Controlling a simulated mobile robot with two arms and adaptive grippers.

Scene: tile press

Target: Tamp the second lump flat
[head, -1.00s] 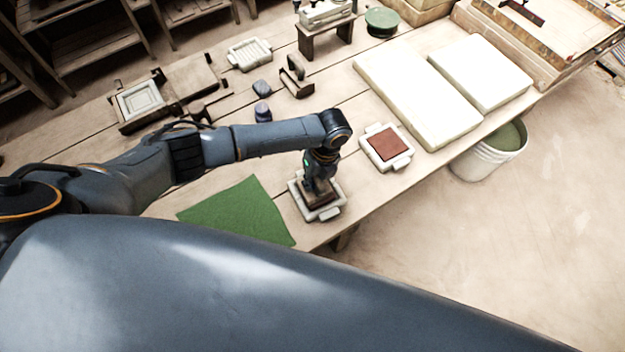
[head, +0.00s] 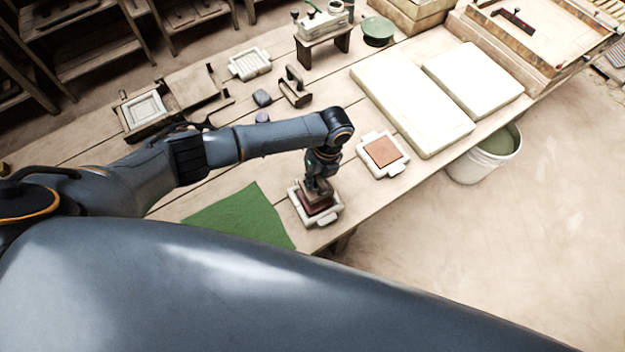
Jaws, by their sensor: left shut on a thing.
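My left gripper (head: 318,183) is shut on a tamper (head: 317,193), a dark brown block. It holds the tamper over a pale mould (head: 328,217) at the near table edge. Reddish-brown clay (head: 322,207) shows beneath the tamper, mostly covered by it; I cannot tell whether they touch. To its right, another pale mould (head: 397,165) holds a flat reddish clay square (head: 382,152). My right gripper is not in view.
A green cloth (head: 240,215) lies left of the near mould. Two pale slabs (head: 412,105) (head: 473,80) lie behind the second mould. A white bucket (head: 482,164) stands beside the table. A wooden handled tool (head: 295,92) lies further back.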

